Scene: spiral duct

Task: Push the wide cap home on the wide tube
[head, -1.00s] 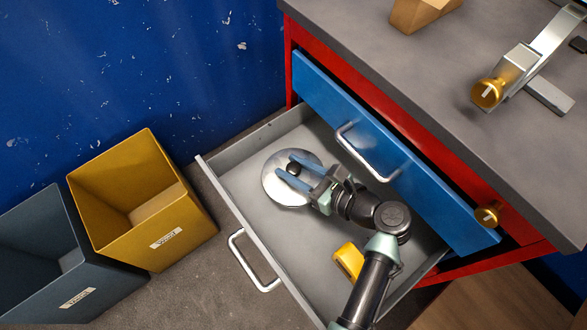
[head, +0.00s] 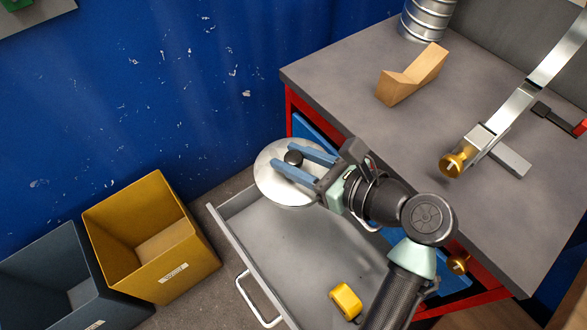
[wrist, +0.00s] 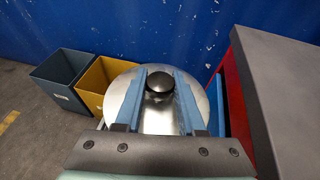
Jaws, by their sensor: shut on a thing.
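The wide cap is a round, shiny metal disc (head: 270,185) with a black knob (head: 293,158) at its middle. My gripper (head: 305,162) is shut on the knob, with a blue finger on either side, and holds the cap above the open drawer. In the wrist view the cap (wrist: 122,98) lies beneath the fingers, with the knob (wrist: 160,82) between their tips. A ribbed metal tube (head: 428,18) stands at the back of the bench top, cut off by the picture's upper edge. I cannot tell whether it is the wide tube.
The drawer (head: 262,248) stands open with a yellow thing (head: 345,300) in it. A wooden V-block (head: 412,78) and a metal clamp with a brass knob (head: 453,164) are on the bench top (head: 350,75). Yellow (head: 190,268) and grey (head: 98,285) bins stand left.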

